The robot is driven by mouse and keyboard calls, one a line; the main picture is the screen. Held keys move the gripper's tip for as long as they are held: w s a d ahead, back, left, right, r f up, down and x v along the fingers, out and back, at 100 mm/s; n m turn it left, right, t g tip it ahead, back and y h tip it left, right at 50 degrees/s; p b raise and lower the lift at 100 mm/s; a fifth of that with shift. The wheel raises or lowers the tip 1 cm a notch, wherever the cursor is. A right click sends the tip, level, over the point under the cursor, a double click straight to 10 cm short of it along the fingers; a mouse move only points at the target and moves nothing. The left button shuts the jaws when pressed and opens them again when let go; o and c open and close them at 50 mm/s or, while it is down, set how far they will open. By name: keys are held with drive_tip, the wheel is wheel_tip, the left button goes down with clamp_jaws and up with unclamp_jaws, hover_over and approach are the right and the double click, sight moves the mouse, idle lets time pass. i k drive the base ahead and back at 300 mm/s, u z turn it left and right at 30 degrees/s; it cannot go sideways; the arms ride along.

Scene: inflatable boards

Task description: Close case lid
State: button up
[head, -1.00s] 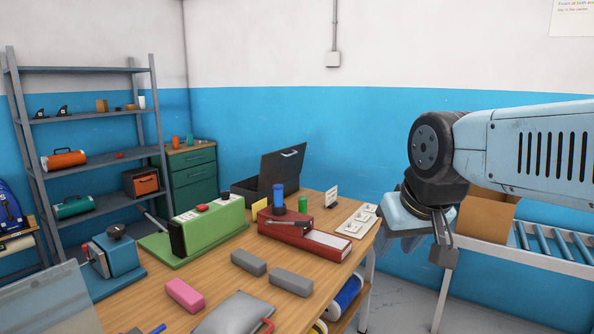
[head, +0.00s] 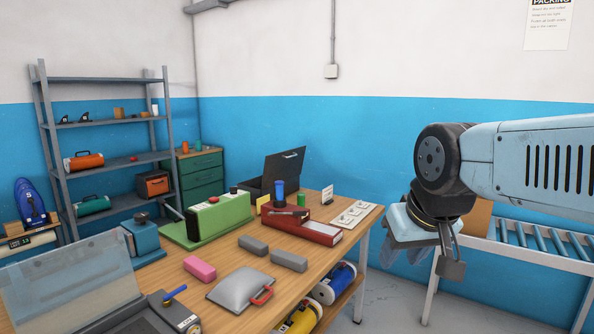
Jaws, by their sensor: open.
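A dark case with its lid (head: 285,168) raised stands at the back of the wooden table. The lid leans upright and has a handle near its top edge. The case's lower part is partly hidden behind a green machine, a blue cylinder and a red box. My gripper (head: 428,254) hangs at the right, past the table's right edge in the picture, pointing down. It is open with nothing seen in it, and well apart from the case.
A device with a raised clear lid (head: 72,280) is at the front left. A roller conveyor (head: 530,247) stands right.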

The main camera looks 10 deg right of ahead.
sight(283, 166)
drive_tip(key=u, duration=0.2)
drive_tip(key=i, duration=0.9)
drive_tip(key=z, duration=0.7)
drive_tip(key=k, duration=0.6)
drive_tip(key=z, duration=0.85)
drive_tip(key=k, duration=0.7)
drive_tip(key=z, duration=0.65)
drive_tip(key=i, duration=0.55)
drive_tip(key=u, duration=0.4)
drive_tip(key=i, duration=1.05)
drive_tip(key=u, duration=1.1)
drive_tip(key=i, duration=0.8)
drive_tip(key=u, duration=0.7)
